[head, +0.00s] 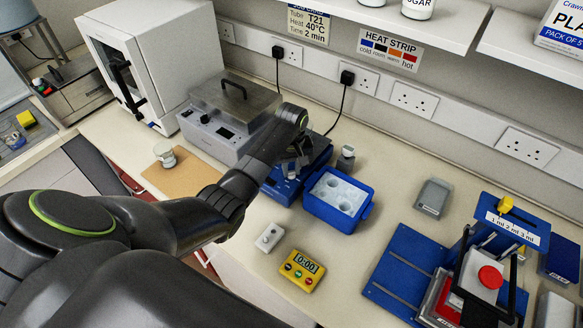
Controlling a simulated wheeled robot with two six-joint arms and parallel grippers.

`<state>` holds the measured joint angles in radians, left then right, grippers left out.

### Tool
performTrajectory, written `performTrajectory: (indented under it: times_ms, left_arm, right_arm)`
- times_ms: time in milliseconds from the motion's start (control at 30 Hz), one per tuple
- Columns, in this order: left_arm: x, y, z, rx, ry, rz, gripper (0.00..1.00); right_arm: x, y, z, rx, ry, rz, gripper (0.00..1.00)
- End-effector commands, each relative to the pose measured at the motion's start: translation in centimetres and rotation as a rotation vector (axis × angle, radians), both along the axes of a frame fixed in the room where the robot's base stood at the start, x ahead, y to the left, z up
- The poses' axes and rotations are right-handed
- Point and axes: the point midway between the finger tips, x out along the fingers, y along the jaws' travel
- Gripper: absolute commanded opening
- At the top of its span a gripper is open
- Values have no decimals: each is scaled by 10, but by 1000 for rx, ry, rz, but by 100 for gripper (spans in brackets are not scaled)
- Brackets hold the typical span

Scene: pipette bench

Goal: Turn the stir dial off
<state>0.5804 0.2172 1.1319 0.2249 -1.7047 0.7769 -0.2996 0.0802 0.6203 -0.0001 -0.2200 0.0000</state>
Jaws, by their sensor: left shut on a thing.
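A blue bench device (279,188), seemingly the stirrer, stands mid-bench between the grey lidded bath and the blue ice box. My left gripper (292,168) reaches down over this device from the left. Its jaws are shut at the device's front, on a small part that looks like the stir dial. The fingers and wrist hide most of that dial, so its pointer setting cannot be read. My right gripper is not in view.
The grey bath (212,132) is close on the left, the blue ice box (338,202) close on the right. A small grey box (270,237) and a yellow timer (301,271) lie in front. A blue stand (403,268) is further right. Bench between timer and stand is clear.

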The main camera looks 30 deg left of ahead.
Motion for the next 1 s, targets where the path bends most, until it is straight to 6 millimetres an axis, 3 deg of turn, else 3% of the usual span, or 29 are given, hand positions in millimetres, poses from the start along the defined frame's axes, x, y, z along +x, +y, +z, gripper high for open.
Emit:
performTrajectory:
  times_ms: [600,1000]
  left_arm:
    - [0,0,0,0,-1,538,0]
    - [0,0,0,0,-2,700,0]
  right_arm:
    - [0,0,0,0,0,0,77]
    - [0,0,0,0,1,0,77]
